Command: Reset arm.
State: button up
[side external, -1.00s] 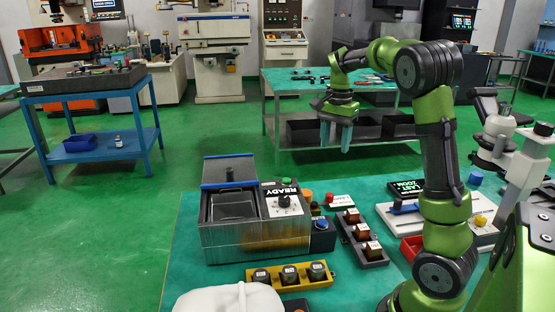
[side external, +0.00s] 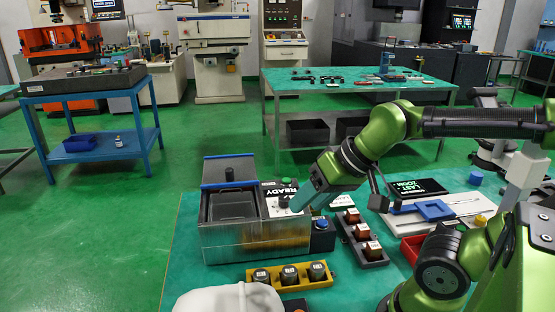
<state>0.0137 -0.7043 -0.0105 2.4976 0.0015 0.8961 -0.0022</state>
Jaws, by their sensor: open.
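My gripper (side external: 301,204) is open. Its teal fingers point down and left, at the right end of the metal-sided machine (side external: 255,240). The fingertips are close to the black knob (side external: 284,200) on the machine's white panel; I cannot tell whether they touch it. The panel carries the word READY (side external: 274,194), and a green button (side external: 288,183) sits behind the knob. A dark box with a blue button (side external: 321,224) stands just right of the machine, below my gripper. No part is labelled as an arm to be reset.
A dark rack with brown blocks (side external: 352,216) stands right of the machine. A yellow rack with several dark pots (side external: 290,274) is in front. A black LAST ZOOM display (side external: 418,187) and a blue piece (side external: 435,210) lie to the right. Green floor (side external: 120,230) is clear at left.

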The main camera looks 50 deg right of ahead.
jog(key=shift+s+a+r, duration=0.25)
jog(key=shift+a+r, duration=0.05)
jog(key=shift+r, duration=0.15)
